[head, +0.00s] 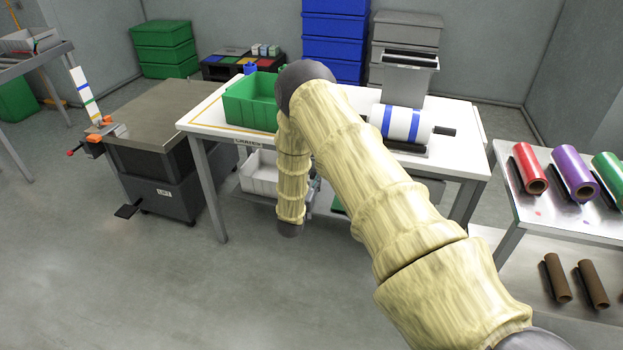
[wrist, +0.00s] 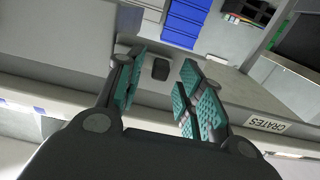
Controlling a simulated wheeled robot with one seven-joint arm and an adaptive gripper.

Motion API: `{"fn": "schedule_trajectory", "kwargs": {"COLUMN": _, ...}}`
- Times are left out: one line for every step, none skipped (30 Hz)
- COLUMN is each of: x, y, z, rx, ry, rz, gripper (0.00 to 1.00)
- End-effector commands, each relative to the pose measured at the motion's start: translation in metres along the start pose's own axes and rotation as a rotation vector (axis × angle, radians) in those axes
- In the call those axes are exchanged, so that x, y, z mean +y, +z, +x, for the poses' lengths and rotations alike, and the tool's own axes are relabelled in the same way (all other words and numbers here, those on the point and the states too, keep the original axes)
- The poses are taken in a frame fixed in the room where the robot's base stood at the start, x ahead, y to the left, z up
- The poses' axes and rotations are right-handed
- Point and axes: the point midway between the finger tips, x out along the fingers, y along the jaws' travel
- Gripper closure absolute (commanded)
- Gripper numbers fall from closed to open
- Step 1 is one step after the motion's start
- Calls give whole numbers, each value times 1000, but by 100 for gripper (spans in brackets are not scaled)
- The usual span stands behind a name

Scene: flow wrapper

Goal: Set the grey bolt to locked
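My gripper (wrist: 161,62) shows in the wrist view with its two teal-padded fingers apart. Nothing is held between them. A small dark grey rounded block (wrist: 160,68) shows in the gap between the fingertips, beyond them, against a light grey surface. I cannot tell whether it is the grey bolt or how far off it is. No bolt can be made out clearly in the head view. There my arm bends down in front of the white table (head: 213,120), and my gripper is mostly hidden behind it.
The table bears a green crate (head: 250,103) and a white roll with blue bands (head: 402,123). A shelf (head: 510,185) with coloured rolls stands right. The front floor is clear.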

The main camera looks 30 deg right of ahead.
Motion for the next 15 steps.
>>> {"fn": "schedule_trajectory", "kwargs": {"x": 0, "y": 0, "z": 3, "rx": 0, "ry": 1, "rz": 0, "gripper": 62}}
{"fn": "schedule_trajectory", "kwargs": {"x": 0, "y": 0, "z": 5, "rx": 0, "ry": 1, "rz": 0, "gripper": 62}}
{"fn": "schedule_trajectory", "kwargs": {"x": 1, "y": 0, "z": 6, "rx": 0, "ry": 1, "rz": -1, "gripper": 62}}
{"fn": "schedule_trajectory", "kwargs": {"x": 1, "y": 0, "z": 7, "rx": 0, "ry": 1, "rz": -1, "gripper": 62}}
{"fn": "schedule_trajectory", "kwargs": {"x": 1, "y": 0, "z": 7, "rx": 0, "ry": 1, "rz": -1, "gripper": 62}}
{"fn": "schedule_trajectory", "kwargs": {"x": 1, "y": 0, "z": 8, "rx": 0, "ry": 0, "rz": -1, "gripper": 62}}
{"fn": "schedule_trajectory", "kwargs": {"x": 1, "y": 0, "z": 8, "rx": 0, "ry": 0, "rz": -1, "gripper": 62}}
{"fn": "schedule_trajectory", "kwargs": {"x": 0, "y": 0, "z": 8, "rx": 0, "ry": 0, "rz": -1, "gripper": 62}}
{"fn": "schedule_trajectory", "kwargs": {"x": 0, "y": 0, "z": 8, "rx": 0, "ry": 0, "rz": -1, "gripper": 62}}
{"fn": "schedule_trajectory", "kwargs": {"x": 0, "y": 0, "z": 8, "rx": 0, "ry": 0, "rz": -1, "gripper": 62}}
{"fn": "schedule_trajectory", "kwargs": {"x": 0, "y": 0, "z": 8, "rx": 0, "ry": 0, "rz": -1, "gripper": 62}}
{"fn": "schedule_trajectory", "kwargs": {"x": 0, "y": 0, "z": 8, "rx": 0, "ry": 0, "rz": -1, "gripper": 62}}
{"fn": "schedule_trajectory", "kwargs": {"x": 0, "y": 0, "z": 8, "rx": 0, "ry": 0, "rz": -1, "gripper": 64}}
{"fn": "schedule_trajectory", "kwargs": {"x": 0, "y": 0, "z": 8, "rx": 0, "ry": 0, "rz": -1, "gripper": 70}}
{"fn": "schedule_trajectory", "kwargs": {"x": 0, "y": 0, "z": 8, "rx": 0, "ry": 0, "rz": -1, "gripper": 77}}
